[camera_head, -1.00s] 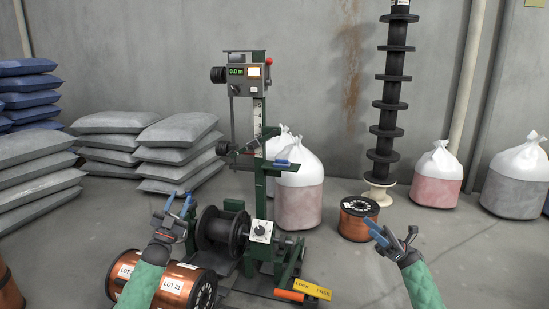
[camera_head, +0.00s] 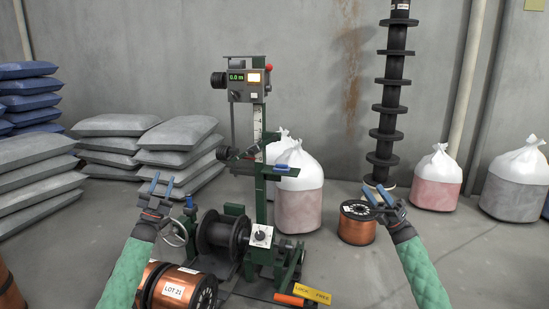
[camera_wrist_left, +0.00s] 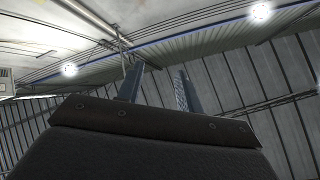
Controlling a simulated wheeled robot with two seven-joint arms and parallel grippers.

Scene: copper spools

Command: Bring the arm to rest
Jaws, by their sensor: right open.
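My left gripper (camera_head: 162,183) is raised with its two blue fingers pointing up and apart, empty. It is in front of the grey sacks and left of the green winding machine (camera_head: 257,215). In the left wrist view the fingers (camera_wrist_left: 158,85) stand apart, with only the roof behind them. My right gripper (camera_head: 376,195) is also raised, fingers apart and empty. In the picture it overlaps the upper right edge of a copper spool (camera_head: 354,226) on the floor; I cannot tell the gap between them.
Copper spools, one labelled LOT 21 (camera_head: 182,287), lie below my left forearm. The machine holds a black reel (camera_head: 222,234) and a display reading 0.0 m (camera_head: 238,77). Grey sacks (camera_head: 175,150), white-topped bags (camera_head: 437,178) and a black spool stack (camera_head: 388,110) stand behind.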

